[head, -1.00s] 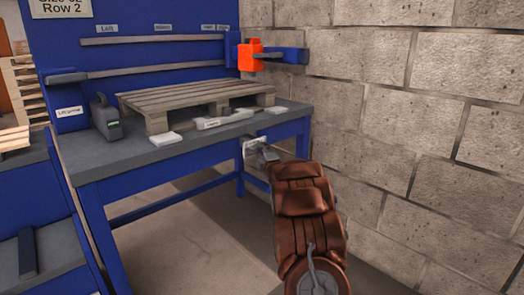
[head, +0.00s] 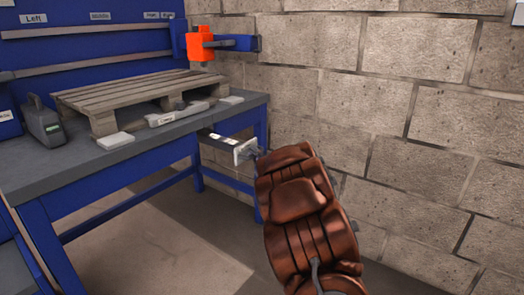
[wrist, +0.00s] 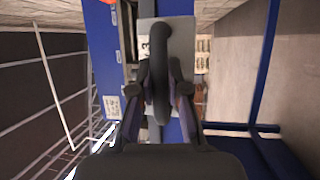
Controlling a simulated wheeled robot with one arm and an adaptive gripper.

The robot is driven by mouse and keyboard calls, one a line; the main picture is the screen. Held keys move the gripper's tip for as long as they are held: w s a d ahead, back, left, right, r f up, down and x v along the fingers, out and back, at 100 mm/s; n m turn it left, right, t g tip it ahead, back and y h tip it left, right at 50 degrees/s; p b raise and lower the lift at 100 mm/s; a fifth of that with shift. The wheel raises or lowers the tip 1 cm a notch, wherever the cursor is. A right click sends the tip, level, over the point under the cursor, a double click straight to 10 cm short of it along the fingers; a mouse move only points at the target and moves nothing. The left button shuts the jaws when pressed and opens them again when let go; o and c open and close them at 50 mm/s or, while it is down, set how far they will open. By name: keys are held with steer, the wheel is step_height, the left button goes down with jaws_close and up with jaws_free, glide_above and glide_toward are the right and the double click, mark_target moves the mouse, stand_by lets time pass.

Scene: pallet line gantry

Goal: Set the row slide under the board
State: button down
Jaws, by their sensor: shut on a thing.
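The row slide (head: 222,138) is a narrow bar with light markings that sticks out from under the bench's right end. A pale end plate (head: 245,151) closes its outer end; that grey plate (wrist: 180,35) also shows in the wrist view, with a partly hidden dark figure. My gripper (wrist: 160,92) is shut on the slide's dark looped handle (wrist: 160,60). In the head view my gripper (head: 257,154) is small and partly hidden by my arm. The blue board (head: 90,45) with labels such as "Left" and "Middle" stands behind the bench.
The grey-topped blue bench (head: 70,158) carries a wooden pallet (head: 130,92), a dark grey canister (head: 42,120) and small pale blocks. An orange clamp-like unit (head: 200,44) sits on a blue arm at the board's right. A block wall (head: 400,120) stands close on the right. Floor in front is clear.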

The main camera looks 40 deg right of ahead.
steer(key=shift+s+d+f, duration=0.1)
steer(key=shift+s, duration=0.25)
steer(key=c, duration=1.1)
jaws_free()
steer(key=shift+s+d, duration=0.1)
steer(key=shift+s, duration=0.05)
steer(key=shift+c, duration=0.2)
steer(key=v, duration=1.1)
steer(key=shift+s, duration=0.3)
steer(key=shift+s, duration=0.1)
